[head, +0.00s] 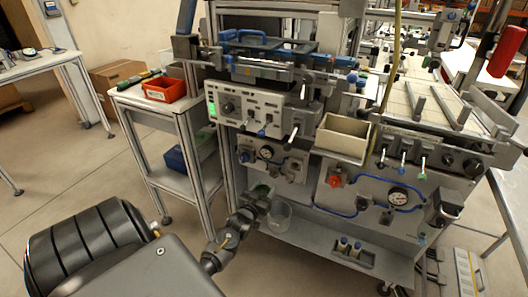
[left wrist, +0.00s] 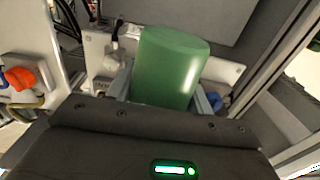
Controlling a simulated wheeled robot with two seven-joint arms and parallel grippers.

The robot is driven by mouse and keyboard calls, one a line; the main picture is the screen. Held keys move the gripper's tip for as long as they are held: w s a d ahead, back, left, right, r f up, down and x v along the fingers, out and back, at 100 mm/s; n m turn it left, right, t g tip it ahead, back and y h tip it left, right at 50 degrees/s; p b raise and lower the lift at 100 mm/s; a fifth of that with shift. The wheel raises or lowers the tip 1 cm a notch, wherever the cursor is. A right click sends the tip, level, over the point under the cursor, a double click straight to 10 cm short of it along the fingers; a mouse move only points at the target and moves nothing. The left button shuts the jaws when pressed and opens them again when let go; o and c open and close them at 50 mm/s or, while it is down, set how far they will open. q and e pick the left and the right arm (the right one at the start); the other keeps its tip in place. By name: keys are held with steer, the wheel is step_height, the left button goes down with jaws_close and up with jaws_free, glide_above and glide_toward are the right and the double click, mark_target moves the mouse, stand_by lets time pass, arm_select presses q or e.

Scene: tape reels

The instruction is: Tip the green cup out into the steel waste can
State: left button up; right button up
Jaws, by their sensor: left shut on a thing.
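The green cup (left wrist: 170,68) is between the fingers of my left gripper in the left wrist view, and the fingers are shut on it. I cannot tell from these views whether anything is in the cup. The steel waste can (head: 280,216) stands on the machine's lower shelf, just right of and below my gripper. My right gripper is not in view.
Above are a panel with a gauge (head: 398,197) and blue hoses, and a beige bin (head: 342,136). A side cart with a red bin (head: 163,90) stands to the left.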

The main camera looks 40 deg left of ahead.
arm_select(q)
steer(key=shift+w+d+f+m+g+p, duration=0.2)
steer(key=shift+f+m+g+p, duration=0.15)
steer(key=shift+m, duration=0.25)
steer(key=shift+w+d+f+m+g+p, duration=0.15)
steer(key=shift+w+f+m+g+p, duration=0.15)
steer(key=shift+m, duration=0.3)
step_height(320, 180, down, 6)
steer(key=w+d+m+g+y+p, duration=0.2)
steer(key=m+g+y+p, duration=0.2)
steer(key=m+g, duration=0.5)
steer(key=m+y, duration=0.1)
steer(key=m, duration=0.1)
steer(key=shift+w+m, duration=0.15)
steer(key=shift+m, duration=0.25)
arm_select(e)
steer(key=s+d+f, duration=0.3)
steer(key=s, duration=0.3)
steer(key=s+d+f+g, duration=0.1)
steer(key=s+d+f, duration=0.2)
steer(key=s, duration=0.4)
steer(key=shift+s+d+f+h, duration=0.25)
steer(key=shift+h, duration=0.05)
arm_select(q)
steer(key=shift+d+r+g, duration=0.1)
steer(key=shift+g, duration=0.15)
